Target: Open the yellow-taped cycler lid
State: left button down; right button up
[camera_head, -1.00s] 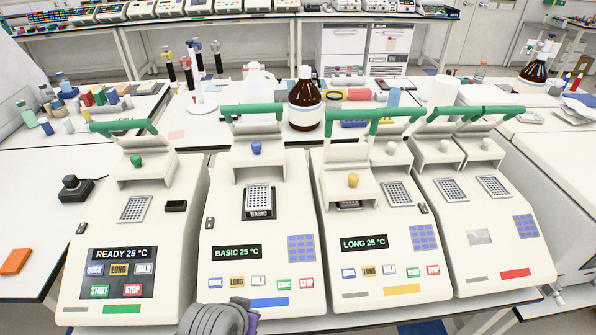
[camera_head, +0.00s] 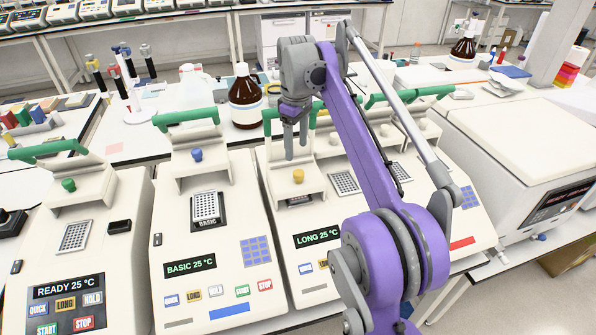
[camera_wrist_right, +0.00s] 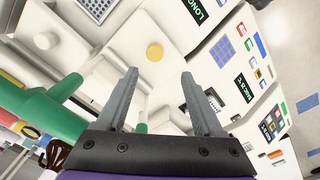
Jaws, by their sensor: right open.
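The yellow-taped cycler has a "LONG 25 °C" display (camera_head: 317,237); its yellow tape is hidden behind my right arm. Its left lid carries a yellow knob (camera_head: 298,176) and sits low and forward, covering most of the block under it. The lid's green handle bar (camera_head: 268,122) runs behind the knob, partly hidden by my gripper. My right gripper (camera_head: 297,150) is open and empty, pointing down just above and behind the knob. In the right wrist view the yellow knob (camera_wrist_right: 154,51) shows just beyond the open fingers (camera_wrist_right: 158,74), apart from them. My left gripper is out of view.
The "BASIC 25 °C" cycler (camera_head: 215,290) stands close on the left, with the "READY 25 °C" cycler (camera_head: 90,255) beyond. A brown bottle (camera_head: 245,98) stands behind the row. A large white machine (camera_head: 530,150) is at right. My arm crosses over the right-hand cyclers.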

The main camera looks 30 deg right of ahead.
aim_at(299, 172)
jog(key=f, duration=0.3)
jog(key=f+b, duration=0.1)
jog(key=f, duration=0.2)
jog(key=d+f, duration=0.1)
jog(key=f, duration=0.2)
jog(key=shift+w+f, duration=0.15)
jog(key=shift+w, duration=0.1)
jog(key=shift+f, duration=0.65)
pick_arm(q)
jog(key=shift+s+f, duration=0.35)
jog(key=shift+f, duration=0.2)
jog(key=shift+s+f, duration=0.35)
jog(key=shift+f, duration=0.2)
pick_arm(e)
grip_shut()
